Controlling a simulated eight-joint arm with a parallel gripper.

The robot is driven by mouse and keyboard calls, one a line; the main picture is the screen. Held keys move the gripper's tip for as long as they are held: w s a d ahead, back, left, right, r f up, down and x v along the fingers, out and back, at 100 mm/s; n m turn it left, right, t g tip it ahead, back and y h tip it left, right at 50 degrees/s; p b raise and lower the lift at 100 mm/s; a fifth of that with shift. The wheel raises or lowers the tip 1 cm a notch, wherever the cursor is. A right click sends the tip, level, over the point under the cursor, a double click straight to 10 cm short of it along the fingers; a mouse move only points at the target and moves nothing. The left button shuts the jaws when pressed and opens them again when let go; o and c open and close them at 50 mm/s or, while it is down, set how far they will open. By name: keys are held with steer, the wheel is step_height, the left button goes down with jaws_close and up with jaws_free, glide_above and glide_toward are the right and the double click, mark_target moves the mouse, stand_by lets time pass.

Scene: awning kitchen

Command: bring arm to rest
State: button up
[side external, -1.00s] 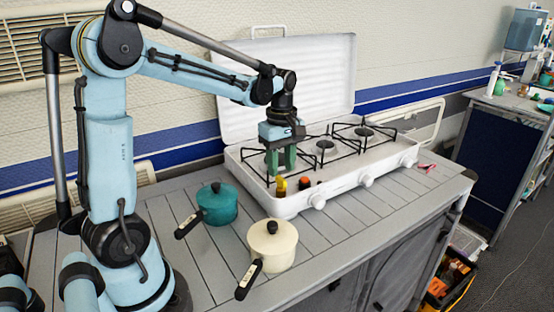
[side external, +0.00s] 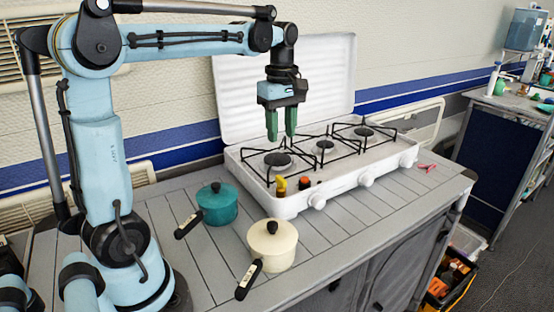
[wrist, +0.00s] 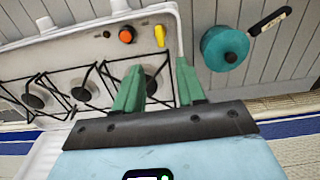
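My gripper (side external: 281,138) hangs fingers-down above the left burner of the white camp stove (side external: 335,186), clear of its grate. Its two green fingers are apart with nothing between them; they also show in the wrist view (wrist: 160,88). My arm is raised, with its upper link nearly level. Below the fingers, a yellow piece (side external: 281,184) and an orange knob (side external: 304,182) show at the stove's front left; both also show in the wrist view.
A teal lidded pot (side external: 218,206) and a cream lidded pot (side external: 272,250) stand on the slatted counter (side external: 335,240) left of and in front of the stove. The raised stove lid (side external: 325,75) stands behind my gripper. A red item (side external: 427,167) lies at the right.

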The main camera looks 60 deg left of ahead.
steer(key=s+d+f+m+t, duration=0.2)
steer(key=d+m, duration=0.2)
steer(key=m, duration=0.2)
steer(key=s+d+f+m+t, duration=0.2)
steer(key=s+d+m, duration=0.1)
steer(key=m, duration=0.3)
steer(key=s+d+f+m+t, duration=0.2)
steer(key=d+f+m+t, duration=0.1)
steer(key=d+m, duration=0.2)
steer(key=shift+s+d+m, duration=0.3)
steer(key=shift+d+m, duration=0.05)
steer(key=shift+m, duration=0.25)
